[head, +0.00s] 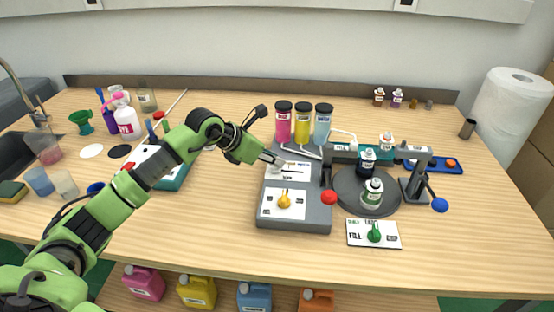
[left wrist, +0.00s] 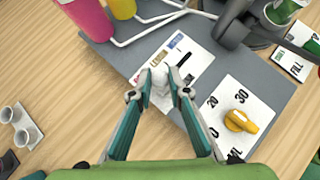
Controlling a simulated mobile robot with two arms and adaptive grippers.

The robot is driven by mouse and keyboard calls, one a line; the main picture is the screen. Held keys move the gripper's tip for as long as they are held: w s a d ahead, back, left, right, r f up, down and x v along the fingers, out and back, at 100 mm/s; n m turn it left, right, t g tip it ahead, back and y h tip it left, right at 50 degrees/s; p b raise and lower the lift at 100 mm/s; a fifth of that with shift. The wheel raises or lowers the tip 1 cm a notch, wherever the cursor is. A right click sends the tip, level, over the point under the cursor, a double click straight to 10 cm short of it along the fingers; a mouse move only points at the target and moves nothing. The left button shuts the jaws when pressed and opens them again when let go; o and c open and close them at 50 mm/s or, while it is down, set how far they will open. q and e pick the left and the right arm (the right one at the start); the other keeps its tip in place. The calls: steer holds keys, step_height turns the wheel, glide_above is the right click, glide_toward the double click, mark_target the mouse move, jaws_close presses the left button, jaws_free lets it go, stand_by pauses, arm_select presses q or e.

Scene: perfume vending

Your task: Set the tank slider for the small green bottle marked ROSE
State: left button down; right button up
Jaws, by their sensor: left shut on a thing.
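My left gripper (head: 276,162) is shut on the white slider knob (left wrist: 160,88) of the grey dispenser (head: 262,217). In the left wrist view the fingers (left wrist: 160,82) close on it from both sides and hide part of it. The slider plate (left wrist: 190,45) has a dark slot and coloured labels; the knob sits towards its lower left end. Pink (head: 283,124), yellow (head: 302,126) and light blue (head: 323,124) tanks stand behind. My right gripper is out of view.
A yellow dial (head: 284,201) sits on the dispenser's front plate. A red-knobbed lever (head: 328,197), a blue-knobbed press (head: 440,205) and a dark bottle (head: 367,160) are close by. The table's front middle is clear.

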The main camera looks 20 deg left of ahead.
arm_select(q)
steer(key=c, duration=2)
jaws_free()
steer(key=shift+a, duration=0.25)
steer(key=shift+o, duration=0.5)
steer(key=shift+s+a, duration=0.1)
steer(key=v, duration=1.2)
steer(key=shift+s+f, duration=0.1)
steer(key=shift+f, duration=0.05)
